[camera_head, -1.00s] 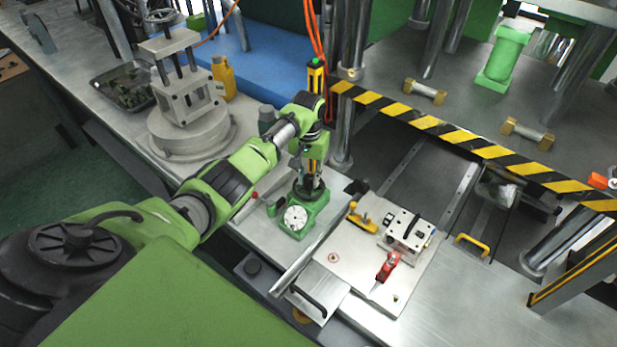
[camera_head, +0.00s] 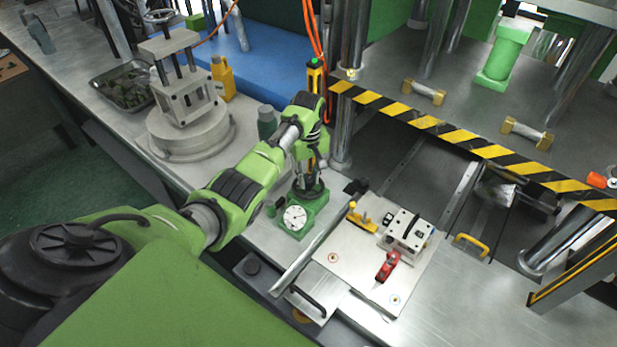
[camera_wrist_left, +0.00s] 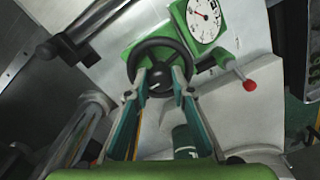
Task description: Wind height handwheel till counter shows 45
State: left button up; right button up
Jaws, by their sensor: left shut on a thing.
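The black handwheel (camera_wrist_left: 160,58) sits on a green gauge stand, beside its white dial (camera_wrist_left: 203,20). The dial also shows in the head view (camera_head: 294,217), with a dark needle; its numbers are too small to read. My left gripper (camera_wrist_left: 160,82) is shut on the handwheel, its two fingers at the near rim. In the head view my left gripper (camera_head: 310,163) comes down over the stand from above, and the wheel is mostly hidden under it. My right gripper is not in view.
A lever with a red knob (camera_wrist_left: 249,86) sticks out beside the stand. A metal plate (camera_head: 345,285) with a yellow clamp, a block and a red-handled tool (camera_head: 387,266) lies to the right. A striped barrier (camera_head: 440,126) and a steel post (camera_head: 341,140) stand close behind.

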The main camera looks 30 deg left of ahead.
aim_at(308, 179)
pick_arm(q)
jog(key=shift+w+a+r, duration=0.1)
jog(key=shift+w+r, duration=0.05)
dwell(0.4)
jog(key=o, duration=1.1)
notch_tip(308, 179, up, 12)
